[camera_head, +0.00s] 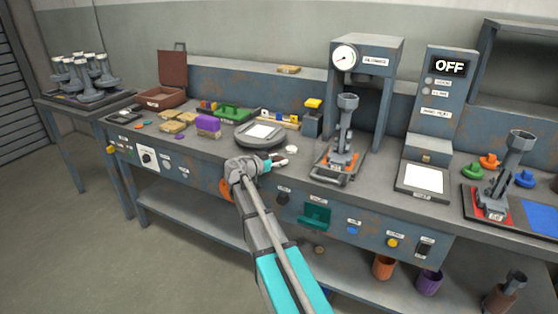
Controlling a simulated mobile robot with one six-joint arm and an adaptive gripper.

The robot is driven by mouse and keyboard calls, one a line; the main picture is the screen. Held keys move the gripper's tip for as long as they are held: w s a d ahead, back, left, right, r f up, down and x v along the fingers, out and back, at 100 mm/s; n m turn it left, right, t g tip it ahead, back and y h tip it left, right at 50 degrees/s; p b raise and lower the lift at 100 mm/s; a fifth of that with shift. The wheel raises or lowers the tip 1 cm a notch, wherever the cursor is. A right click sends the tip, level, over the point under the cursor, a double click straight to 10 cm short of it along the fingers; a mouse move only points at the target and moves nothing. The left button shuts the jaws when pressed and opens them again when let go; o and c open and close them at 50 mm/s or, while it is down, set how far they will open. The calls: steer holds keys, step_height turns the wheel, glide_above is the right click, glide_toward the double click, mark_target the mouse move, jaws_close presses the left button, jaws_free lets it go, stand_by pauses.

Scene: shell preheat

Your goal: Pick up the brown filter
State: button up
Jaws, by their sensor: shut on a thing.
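My gripper (276,163) is over the front part of the workbench, just in front of the round grey scale. It is shut on a small reddish-brown piece, which I take to be the brown filter (281,161). Only a little of it shows between the fingers, so its shape and its height above the bench are hard to tell. A small white piece (292,149) lies on the bench just beyond the fingertips.
The round scale (261,144) with a white top stands behind my gripper. A press (366,62) with a grey shell under it is to the right. Tan blocks (172,127), a purple box (208,125) and an open brown case (162,98) crowd the left. A shelf runs below.

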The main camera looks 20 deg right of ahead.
steer(key=shift+r+p, duration=1.15)
steer(key=shift+r, duration=0.15)
steer(key=s+a+r+p, duration=0.3)
steer(key=s+r+p, duration=0.7)
steer(key=s, duration=0.3)
steer(key=shift+s+a, duration=0.25)
steer(key=shift+a, duration=0.15)
steer(key=shift+a, duration=0.1)
